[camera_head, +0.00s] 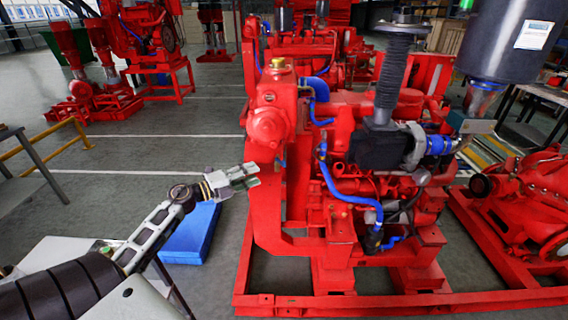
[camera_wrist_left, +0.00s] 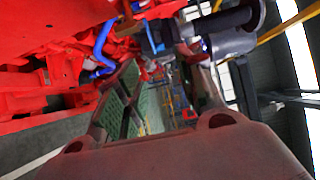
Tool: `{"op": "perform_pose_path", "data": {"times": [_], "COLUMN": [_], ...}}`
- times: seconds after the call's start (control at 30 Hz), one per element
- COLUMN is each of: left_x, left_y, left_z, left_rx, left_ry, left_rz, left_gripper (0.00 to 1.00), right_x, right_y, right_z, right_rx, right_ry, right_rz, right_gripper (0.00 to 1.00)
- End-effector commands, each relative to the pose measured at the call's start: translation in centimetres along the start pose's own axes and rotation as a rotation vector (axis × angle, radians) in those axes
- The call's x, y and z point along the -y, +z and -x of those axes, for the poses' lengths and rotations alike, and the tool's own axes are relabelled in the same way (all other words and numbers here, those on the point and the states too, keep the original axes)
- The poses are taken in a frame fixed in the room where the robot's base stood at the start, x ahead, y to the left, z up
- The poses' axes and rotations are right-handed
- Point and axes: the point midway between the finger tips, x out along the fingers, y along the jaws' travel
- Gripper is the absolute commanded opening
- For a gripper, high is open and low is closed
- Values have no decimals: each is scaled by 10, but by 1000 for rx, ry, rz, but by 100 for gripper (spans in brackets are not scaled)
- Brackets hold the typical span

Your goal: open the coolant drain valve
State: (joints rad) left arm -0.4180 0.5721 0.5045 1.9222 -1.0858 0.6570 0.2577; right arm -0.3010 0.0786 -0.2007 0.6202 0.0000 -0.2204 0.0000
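The red diesel pumpset (camera_head: 330,180) stands on a red base frame (camera_head: 400,303) in the middle and right of the head view. Blue hoses (camera_head: 340,190) run along its side. I cannot make out the coolant drain valve in either view. My left gripper (camera_head: 252,175) is left of the pumpset's red end housing, in front of it in the picture; I cannot tell whether they touch. In the left wrist view its two fingers (camera_wrist_left: 168,72) stand apart with nothing between them. Red engine parts and a blue hose (camera_wrist_left: 102,45) show at upper left there. My right gripper is out of view.
A blue flat box (camera_head: 190,235) lies on the floor below my left gripper. A grey table (camera_head: 15,165) stands at left, and another red machine (camera_head: 530,205) at right. A dark cylinder (camera_head: 510,38) overhangs the engine's right side. Grey floor is open behind the gripper.

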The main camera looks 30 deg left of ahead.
Motion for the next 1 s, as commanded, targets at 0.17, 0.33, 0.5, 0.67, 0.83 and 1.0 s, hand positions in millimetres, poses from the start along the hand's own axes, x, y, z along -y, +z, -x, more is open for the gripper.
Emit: {"op": "perform_pose_path", "data": {"times": [0.17,0.33,0.5,0.67,0.83,1.0], "left_x": [1,2,2,2,2,2], "left_y": [0,0,0,0,1,0], "left_z": [-10,-24,-37,-50,-63,-76], "left_rx": [-1,-1,0,-1,1,0], "left_ry": [-1,-2,-2,-1,-2,-2], "left_rz": [0,0,0,-1,1,0], "left_gripper": [38,38,38,38,38,38], "right_x": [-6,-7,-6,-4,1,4], "right_y": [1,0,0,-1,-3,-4], "right_z": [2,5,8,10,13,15], "right_rx": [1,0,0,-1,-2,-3], "right_ry": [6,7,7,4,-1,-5], "right_rz": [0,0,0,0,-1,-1], "right_gripper": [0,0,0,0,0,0]}}
